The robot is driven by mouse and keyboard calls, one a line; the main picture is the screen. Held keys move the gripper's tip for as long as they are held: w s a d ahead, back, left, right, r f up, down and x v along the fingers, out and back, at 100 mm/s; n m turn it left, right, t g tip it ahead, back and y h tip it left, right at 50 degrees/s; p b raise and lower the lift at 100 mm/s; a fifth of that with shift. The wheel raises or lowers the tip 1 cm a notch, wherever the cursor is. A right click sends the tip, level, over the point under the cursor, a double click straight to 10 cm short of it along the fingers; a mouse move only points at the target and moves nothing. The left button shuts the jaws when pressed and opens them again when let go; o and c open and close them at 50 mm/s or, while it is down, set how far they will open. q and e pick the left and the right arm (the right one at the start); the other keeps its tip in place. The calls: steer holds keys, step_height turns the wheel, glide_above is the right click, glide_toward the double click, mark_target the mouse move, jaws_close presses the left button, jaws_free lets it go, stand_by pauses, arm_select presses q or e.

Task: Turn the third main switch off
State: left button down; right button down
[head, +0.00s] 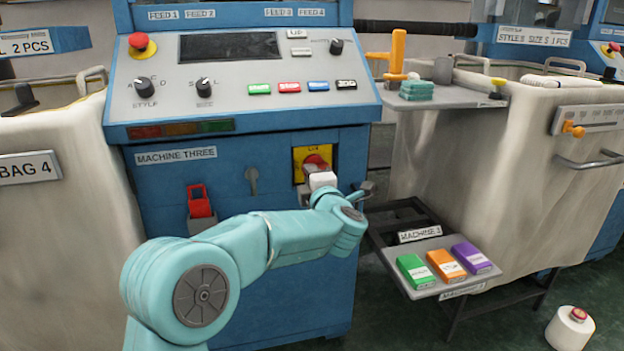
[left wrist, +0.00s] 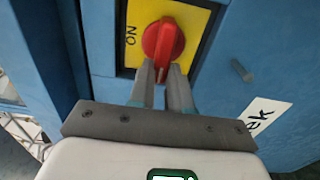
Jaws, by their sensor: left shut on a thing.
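The main switch of machine three is a red rotary knob (head: 315,160) on a yellow plate (head: 299,168), low on the blue front of the machine (head: 225,180). In the left wrist view the knob (left wrist: 163,36) fills the middle of the yellow plate (left wrist: 198,30), and the word ON shows at its left. My left gripper (left wrist: 164,72) is shut on the lower part of the knob, one finger on each side. In the head view my white gripper body covers the lower part of the plate. My right gripper is in neither view.
A red padlock-like piece (head: 199,203) and a grey lever (head: 252,181) are on the panel left of the switch. A low shelf (head: 450,285) with green, orange and purple boxes stands at right.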

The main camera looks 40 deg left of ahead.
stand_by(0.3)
arm_select(q)
steer(key=c, duration=1.1)
jaws_free()
steer(key=shift+o, duration=0.2)
steer(key=p+v, duration=0.3)
steer(key=v, duration=1.3)
steer(key=shift+s+p, duration=0.2)
steer(key=shift+p, duration=0.1)
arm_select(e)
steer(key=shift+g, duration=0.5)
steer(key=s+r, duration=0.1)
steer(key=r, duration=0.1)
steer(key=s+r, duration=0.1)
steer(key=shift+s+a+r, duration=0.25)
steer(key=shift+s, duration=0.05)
arm_select(q)
steer(key=shift+d, duration=0.1)
